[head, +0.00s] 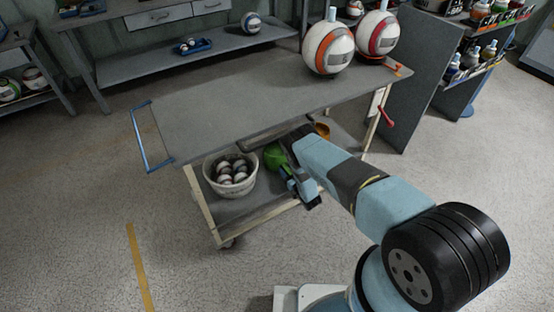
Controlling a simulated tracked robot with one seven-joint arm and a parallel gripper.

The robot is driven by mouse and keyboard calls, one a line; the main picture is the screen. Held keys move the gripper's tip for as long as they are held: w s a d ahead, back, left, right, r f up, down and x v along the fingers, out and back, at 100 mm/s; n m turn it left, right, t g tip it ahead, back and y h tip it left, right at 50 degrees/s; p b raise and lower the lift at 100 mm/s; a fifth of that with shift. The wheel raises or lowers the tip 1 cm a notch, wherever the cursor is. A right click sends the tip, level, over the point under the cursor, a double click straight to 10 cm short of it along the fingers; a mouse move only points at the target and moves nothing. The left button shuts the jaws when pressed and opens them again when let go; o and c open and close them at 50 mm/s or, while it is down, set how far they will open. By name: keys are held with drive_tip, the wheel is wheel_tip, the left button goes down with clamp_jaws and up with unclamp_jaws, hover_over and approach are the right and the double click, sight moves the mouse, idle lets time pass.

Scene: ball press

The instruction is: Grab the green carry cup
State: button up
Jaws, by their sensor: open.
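The green carry cup (272,157) is on the lower shelf of the grey cart, under its top. Only part of it shows, because my arm and gripper cover its right side. My gripper (290,176) is at the cart's open front side, right beside the cup in the picture. Its jaws are open. I cannot tell whether a finger touches the cup or whether the cup is between the fingers.
A white bucket (247,180) of balls stands left of the cup on the lower shelf. An orange object (322,131) is behind my arm. The cart top (220,100) overhangs the shelf and carries two large balls (328,50). Floor left of the cart is clear.

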drive_tip(key=shift+c, duration=0.5)
clamp_jaws()
